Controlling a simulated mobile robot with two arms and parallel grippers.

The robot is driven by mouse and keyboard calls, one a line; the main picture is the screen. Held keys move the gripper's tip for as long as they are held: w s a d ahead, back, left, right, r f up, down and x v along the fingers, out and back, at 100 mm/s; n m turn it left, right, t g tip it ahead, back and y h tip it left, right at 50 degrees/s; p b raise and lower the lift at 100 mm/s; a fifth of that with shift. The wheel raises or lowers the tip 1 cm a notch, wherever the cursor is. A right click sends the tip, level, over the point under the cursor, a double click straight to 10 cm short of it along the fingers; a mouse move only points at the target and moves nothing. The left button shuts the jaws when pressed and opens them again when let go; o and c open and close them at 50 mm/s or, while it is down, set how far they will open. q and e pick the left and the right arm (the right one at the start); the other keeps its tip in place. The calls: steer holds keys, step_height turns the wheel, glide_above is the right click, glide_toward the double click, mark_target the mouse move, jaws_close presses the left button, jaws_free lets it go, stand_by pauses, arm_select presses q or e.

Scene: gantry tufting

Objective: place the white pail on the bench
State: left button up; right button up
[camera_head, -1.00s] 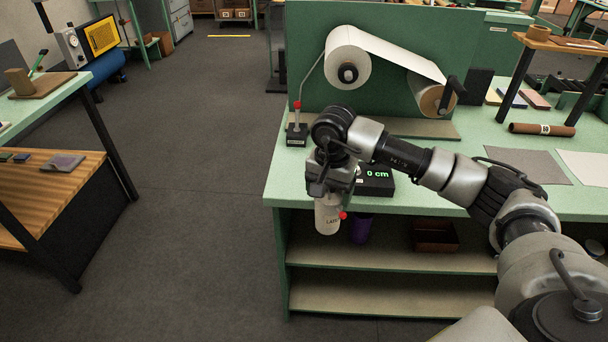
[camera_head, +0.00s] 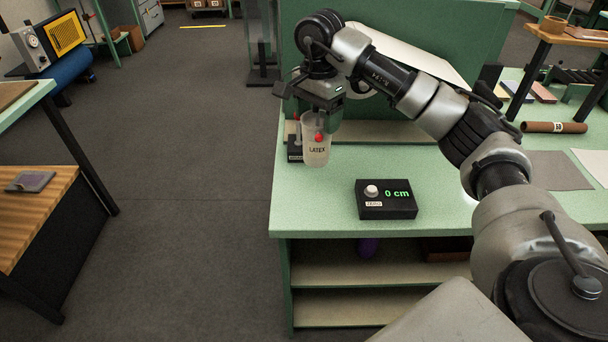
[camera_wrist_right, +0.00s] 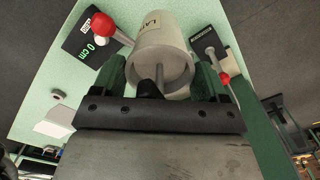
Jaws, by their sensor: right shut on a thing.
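The white pail (camera_head: 316,152), labelled LATEX, hangs upright below my right gripper (camera_head: 319,112) over the near left part of the green bench (camera_head: 310,212). The right gripper is shut on the pail. A red ball (camera_head: 319,137) shows against the pail's front. In the right wrist view the pail (camera_wrist_right: 162,45) sits between the two green fingers of the right gripper (camera_wrist_right: 158,82). I cannot tell whether its base touches the bench top. My left gripper is not in view.
A black box reading 0 cm (camera_head: 386,200) stands right of the pail. A small black lever stand (camera_head: 294,146) is close behind and left of it. A green upright panel (camera_head: 300,75) rises behind. Bench top between pail and box is clear.

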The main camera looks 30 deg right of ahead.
mark_target(318, 153)
steer(key=f, duration=0.2)
steer(key=s+f+p, duration=0.1)
steer(key=f, duration=0.1)
steer(key=shift+s+d+f, duration=0.1)
steer(key=shift+f, duration=0.95)
steer(key=f, duration=0.3)
steer(key=shift+w+p, duration=0.2)
steer(key=shift+p, duration=0.15)
steer(key=shift+f, duration=0.1)
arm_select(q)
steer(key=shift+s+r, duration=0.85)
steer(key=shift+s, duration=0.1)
arm_select(e)
steer(key=o, duration=1.3)
steer(key=shift+f, duration=0.15)
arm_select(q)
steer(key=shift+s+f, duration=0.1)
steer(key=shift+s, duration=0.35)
arm_select(e)
steer(key=o, duration=0.4)
steer(key=shift+o, duration=0.2)
